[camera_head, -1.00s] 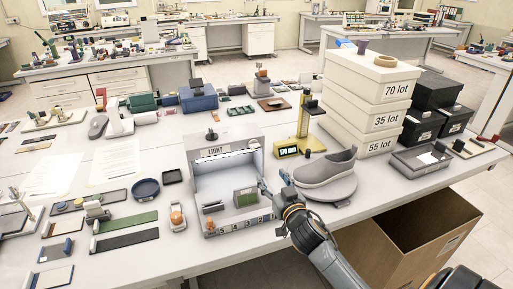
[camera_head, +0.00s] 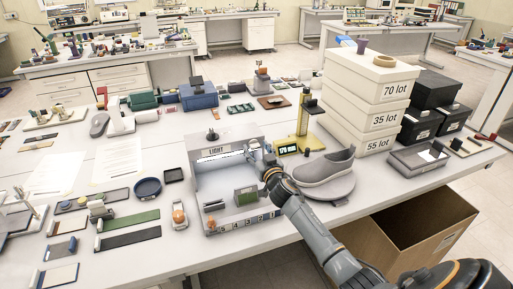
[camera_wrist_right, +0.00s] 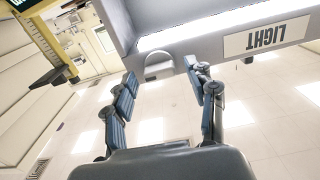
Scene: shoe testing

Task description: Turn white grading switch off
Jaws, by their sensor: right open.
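The grey light box (camera_head: 200,190) with a LIGHT label (camera_head: 215,151) stands on the table's front middle, and a bright strip glows under its top. In the right wrist view the LIGHT label (camera_wrist_right: 266,36) is upside down beside the lit strip (camera_wrist_right: 195,29). A small grey rounded tab (camera_wrist_right: 158,63) shows at the box's edge between my fingertips; I cannot tell whether it is the white grading switch. My right gripper (camera_wrist_right: 160,76) is open, its fingers on either side of the tab. In the head view my right gripper (camera_head: 260,155) is at the box's upper right corner. My left gripper is not in view.
White lot boxes (camera_head: 362,100) stand behind. An open cardboard box (camera_head: 400,235) is below the front edge.

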